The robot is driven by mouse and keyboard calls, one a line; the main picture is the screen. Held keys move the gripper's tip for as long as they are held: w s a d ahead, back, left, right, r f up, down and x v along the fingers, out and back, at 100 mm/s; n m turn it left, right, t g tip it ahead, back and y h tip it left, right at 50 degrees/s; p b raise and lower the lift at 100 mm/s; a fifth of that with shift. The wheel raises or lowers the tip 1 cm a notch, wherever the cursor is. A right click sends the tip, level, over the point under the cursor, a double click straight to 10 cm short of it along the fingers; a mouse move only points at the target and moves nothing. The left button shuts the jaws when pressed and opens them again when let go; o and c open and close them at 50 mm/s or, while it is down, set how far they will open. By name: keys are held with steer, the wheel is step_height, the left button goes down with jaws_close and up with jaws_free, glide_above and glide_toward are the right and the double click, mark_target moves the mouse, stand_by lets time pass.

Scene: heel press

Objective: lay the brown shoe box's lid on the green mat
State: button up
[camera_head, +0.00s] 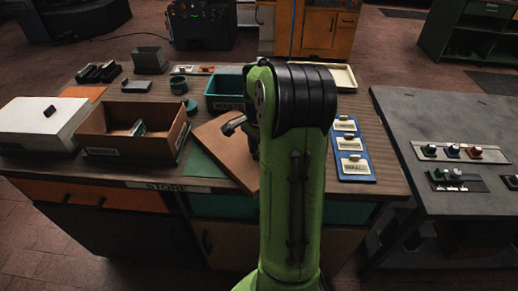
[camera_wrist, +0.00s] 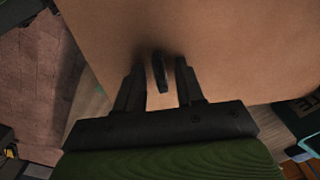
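The brown shoe box (camera_head: 112,143) stands open on the left of the table, with a small dark and pale item inside. Its brown lid (camera_head: 219,139) lies askew over the green mat (camera_head: 204,166), whose left part shows. The lid's near corner reaches past the table's front edge; whether it lies flat is unclear. In the wrist view the lid (camera_wrist: 235,50) fills most of the picture. My gripper (camera_wrist: 160,64) is open, with a finger on each side of the lid's dark knob (camera_wrist: 161,74) and visible gaps. My arm hides the lid's right part in the head view.
A white box (camera_head: 35,122) stands left of the shoe box. A teal bin (camera_head: 224,104) is behind the lid. A blue board with labelled cards (camera_head: 352,147) lies right of my arm. A grey table (camera_head: 440,210) stands further right, across a gap.

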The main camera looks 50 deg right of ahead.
step_height(320, 180, up, 12)
steer(key=p, duration=0.4)
steer(key=s+a+r+n+t+h, duration=0.1)
steer(key=a+r+n, duration=0.2)
steer(key=a+n, duration=0.35)
steer(key=s+a+r+n+t+h, duration=0.1)
steer(key=s+a+r+n, duration=0.15)
steer(key=a, duration=0.65)
steer(key=s+a+f+n+t+y, duration=0.2)
steer(key=s+a+n+t, duration=0.1)
steer(key=s+a+n, duration=0.6)
steer(key=shift+s+a+f+n+t, duration=0.15)
steer(key=shift+a+f+n+t, duration=0.2)
steer(key=shift+a+n, duration=0.6)
steer(key=shift+a+r+m, duration=0.2)
steer(key=shift+r+m, duration=0.05)
steer(key=shift+r, duration=0.1)
